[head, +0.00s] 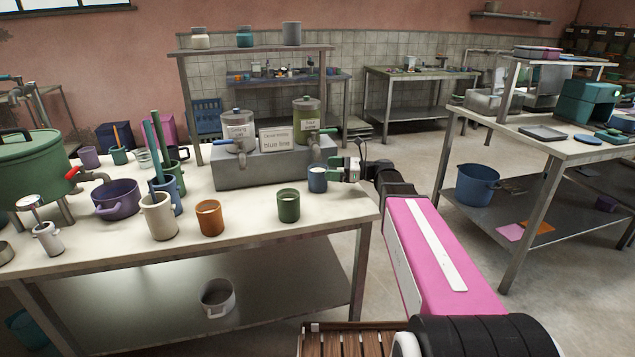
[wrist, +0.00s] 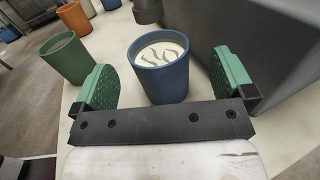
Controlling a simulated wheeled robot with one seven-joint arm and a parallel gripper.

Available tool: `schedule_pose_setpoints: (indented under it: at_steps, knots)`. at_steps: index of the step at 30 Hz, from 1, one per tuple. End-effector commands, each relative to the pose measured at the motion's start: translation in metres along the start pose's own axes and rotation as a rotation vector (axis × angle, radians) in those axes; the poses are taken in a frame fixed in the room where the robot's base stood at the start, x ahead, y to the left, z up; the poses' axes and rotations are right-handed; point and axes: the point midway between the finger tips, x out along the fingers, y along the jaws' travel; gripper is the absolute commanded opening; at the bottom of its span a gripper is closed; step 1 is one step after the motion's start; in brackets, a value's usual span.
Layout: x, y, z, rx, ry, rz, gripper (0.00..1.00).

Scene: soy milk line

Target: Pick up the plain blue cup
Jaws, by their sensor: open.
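The plain blue cup (head: 317,180) stands upright on the white table near its right end. In the wrist view the blue cup (wrist: 161,70) holds a pale liquid with darker streaks. My gripper (head: 345,170) is just to the right of the cup in the head view. In the wrist view my gripper (wrist: 164,82) is open, with one green pad on each side of the cup. Gaps show between the cup and both pads.
A green cup (head: 289,205) stands close by, and an orange cup (head: 209,218) is farther left. A grey block (head: 240,174) with two jars and a "blue line" sign is behind the blue cup. The table's front right corner is clear.

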Motion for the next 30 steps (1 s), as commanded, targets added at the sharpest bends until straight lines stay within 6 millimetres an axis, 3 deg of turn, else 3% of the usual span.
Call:
schedule_pose_setpoints:
  at_steps: [13,21,27,30]
  knots:
    - [0.048,0.003,-0.002,0.0,0.0,0.001,1.0]
    - [0.052,0.003,-0.002,0.0,0.0,0.001,1.0]
    - [0.052,0.003,-0.002,0.0,0.0,0.001,0.39]
    - [0.051,0.003,-0.001,0.0,0.0,0.001,0.35]
